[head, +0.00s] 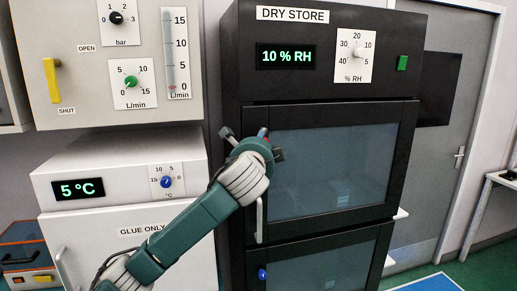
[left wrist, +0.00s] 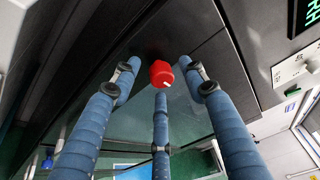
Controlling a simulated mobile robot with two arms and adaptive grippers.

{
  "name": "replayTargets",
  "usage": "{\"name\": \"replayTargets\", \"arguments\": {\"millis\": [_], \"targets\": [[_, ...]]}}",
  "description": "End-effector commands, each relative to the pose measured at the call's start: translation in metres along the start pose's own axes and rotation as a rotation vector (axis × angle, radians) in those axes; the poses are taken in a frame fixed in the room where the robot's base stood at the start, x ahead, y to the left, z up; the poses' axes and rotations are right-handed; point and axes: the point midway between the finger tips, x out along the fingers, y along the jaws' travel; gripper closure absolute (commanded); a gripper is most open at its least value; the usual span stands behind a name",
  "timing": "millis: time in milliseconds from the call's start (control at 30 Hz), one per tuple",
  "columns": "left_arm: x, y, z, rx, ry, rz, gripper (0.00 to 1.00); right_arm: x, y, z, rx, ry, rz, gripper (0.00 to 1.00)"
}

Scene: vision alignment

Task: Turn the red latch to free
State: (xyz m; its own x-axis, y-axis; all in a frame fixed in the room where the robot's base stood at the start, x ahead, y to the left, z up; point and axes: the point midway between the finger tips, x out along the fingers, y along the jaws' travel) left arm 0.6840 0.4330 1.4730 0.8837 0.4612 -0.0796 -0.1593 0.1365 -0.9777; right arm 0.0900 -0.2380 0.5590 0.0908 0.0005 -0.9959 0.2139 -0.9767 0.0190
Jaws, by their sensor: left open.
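The red latch (left wrist: 161,73) is a small red knob with a white mark on the upper door of the black dry store cabinet. My left gripper (head: 254,143) is in front of that corner and hides most of the latch. In the left wrist view its three blue fingers (left wrist: 160,88) are spread open around the latch, with visible gaps on the sides. Whether the lower finger touches it I cannot tell. My right gripper is not in view.
The dry store's upper door (head: 330,170) has a vertical handle (head: 259,220) below my gripper. A blue latch (head: 262,274) sits on the lower door. A white glue cabinet (head: 120,170) stands left under my arm, below a grey panel with a yellow lever (head: 52,80).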

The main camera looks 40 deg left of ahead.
Motion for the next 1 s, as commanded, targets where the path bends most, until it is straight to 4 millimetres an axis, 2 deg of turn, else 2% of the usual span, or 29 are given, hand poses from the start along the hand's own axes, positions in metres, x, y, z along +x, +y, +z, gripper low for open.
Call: {"name": "replayTargets", "arguments": {"millis": [400,533,700,1000], "targets": [[-0.081,-0.001,0.002,0.000,0.000,-0.004,0.57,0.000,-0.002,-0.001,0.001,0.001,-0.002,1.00],[-0.101,-0.001,0.002,-0.001,-0.001,-0.003,0.57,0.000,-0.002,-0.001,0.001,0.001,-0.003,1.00],[-0.113,0.000,0.003,-0.001,-0.003,-0.002,0.57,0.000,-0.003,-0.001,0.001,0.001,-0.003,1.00],[-0.114,0.000,0.003,-0.001,-0.003,-0.002,0.57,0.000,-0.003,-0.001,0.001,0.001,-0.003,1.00]]}}
